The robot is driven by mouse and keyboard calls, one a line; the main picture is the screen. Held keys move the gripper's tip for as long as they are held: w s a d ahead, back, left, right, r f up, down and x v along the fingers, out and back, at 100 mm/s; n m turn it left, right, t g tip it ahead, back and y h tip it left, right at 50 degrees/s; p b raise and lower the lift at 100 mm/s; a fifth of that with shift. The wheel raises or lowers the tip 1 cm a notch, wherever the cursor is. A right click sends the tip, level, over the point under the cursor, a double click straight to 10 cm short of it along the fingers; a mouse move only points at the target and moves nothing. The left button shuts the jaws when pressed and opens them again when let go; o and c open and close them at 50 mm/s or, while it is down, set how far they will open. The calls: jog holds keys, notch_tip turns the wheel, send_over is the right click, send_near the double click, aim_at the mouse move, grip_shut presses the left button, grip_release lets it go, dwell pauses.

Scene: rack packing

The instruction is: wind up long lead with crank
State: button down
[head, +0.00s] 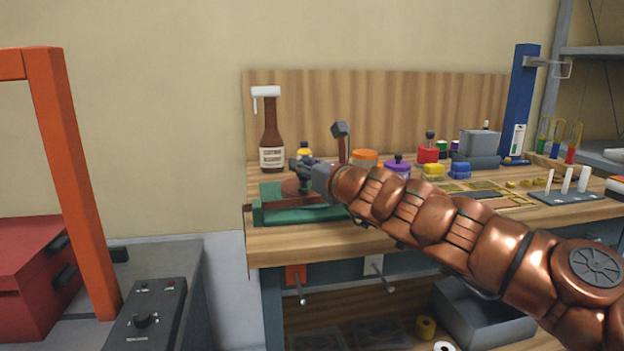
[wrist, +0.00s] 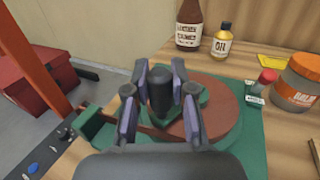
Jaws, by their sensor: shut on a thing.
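The winder is a reddish-brown disc (wrist: 226,118) on a green base (wrist: 251,150); the base (head: 300,214) sits on the bench's near left corner in the head view. A dark upright crank knob (wrist: 160,92) stands over the disc, with a green piece below it. My gripper (wrist: 159,100) is shut around this knob, fingers on both sides of it. In the head view my gripper (head: 304,170) reaches over the disc from the right and hides part of it. A thin brown strip runs from the disc to the left; I cannot tell whether it is the lead.
A brown bottle (head: 270,135), an oil bottle (wrist: 222,43) and an orange-lidded jar (wrist: 299,80) stand behind and right of the winder. Several small containers crowd the bench further right. An orange frame (head: 55,170) and a red case (head: 30,275) stand at left.

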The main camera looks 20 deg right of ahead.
jog(key=shift+a+f+h+b, duration=0.2)
jog(key=shift+h+b, duration=0.1)
jog(key=shift+b, duration=0.5)
jog(key=shift+w+a+r+m+h+b, duration=0.1)
jog(key=shift+m+h+b, duration=0.25)
jog(key=shift+b, duration=0.8)
jog(key=b, duration=0.1)
jog(key=m+h+b, duration=0.1)
jog(key=shift+w+a+h+b, duration=0.1)
jog(key=shift+w+h+b, duration=0.15)
jog(key=shift+b, duration=0.1)
jog(key=shift+w+a+m+h+b, duration=0.2)
jog(key=shift+m+h+b, duration=0.35)
jog(key=shift+h+b, duration=0.45)
jog(key=shift+w+a+m+h+b, duration=0.1)
jog(key=shift+m+h+b, duration=0.3)
jog(key=shift+b, duration=0.5)
